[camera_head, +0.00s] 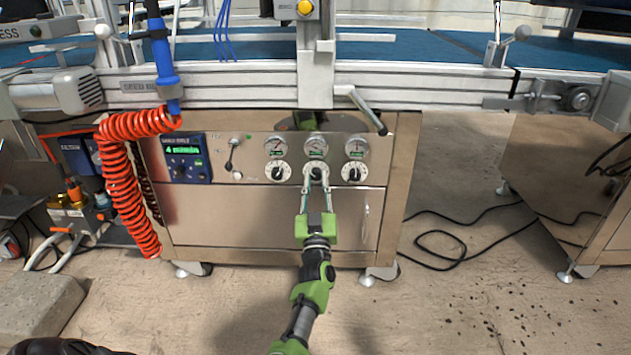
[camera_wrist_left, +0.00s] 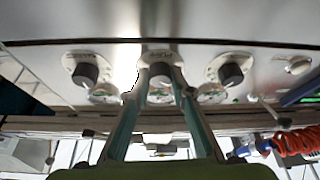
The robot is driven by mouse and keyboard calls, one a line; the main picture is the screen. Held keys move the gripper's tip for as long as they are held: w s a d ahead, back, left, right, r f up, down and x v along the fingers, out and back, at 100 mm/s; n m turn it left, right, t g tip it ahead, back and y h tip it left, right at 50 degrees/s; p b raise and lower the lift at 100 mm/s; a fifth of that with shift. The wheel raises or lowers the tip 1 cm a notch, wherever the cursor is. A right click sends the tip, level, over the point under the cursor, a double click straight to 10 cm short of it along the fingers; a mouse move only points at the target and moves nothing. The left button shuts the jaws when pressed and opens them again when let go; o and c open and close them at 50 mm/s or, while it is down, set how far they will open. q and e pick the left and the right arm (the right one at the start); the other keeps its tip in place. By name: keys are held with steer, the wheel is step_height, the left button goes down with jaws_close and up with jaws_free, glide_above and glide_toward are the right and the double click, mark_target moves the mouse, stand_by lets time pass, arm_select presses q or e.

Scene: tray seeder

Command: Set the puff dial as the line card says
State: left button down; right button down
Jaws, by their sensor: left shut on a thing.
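Three dials with dark knobs and pale scale rings sit in a row on the steel front panel, each below a round gauge. My left gripper (camera_head: 316,183) is shut on the middle dial (camera_head: 316,169), one finger on each side of its knob. In the left wrist view, upside down, the fingers (camera_wrist_left: 160,84) flank the middle knob (camera_wrist_left: 160,70). The left dial (camera_head: 277,173) and right dial (camera_head: 354,172) are untouched. The dial labels and pointer settings are too small to read. I cannot make out a line card.
A blue control box (camera_head: 187,158) with a green display and a small lever (camera_head: 233,155) are left of the dials. A red coiled hose (camera_head: 118,180) hangs further left. A clamp handle (camera_head: 368,110) juts out above the right dial. Black cable lies on the floor at right.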

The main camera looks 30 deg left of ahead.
arm_select(q)
steer(key=shift+n, duration=0.4)
steer(key=c, duration=1.8)
jaws_free()
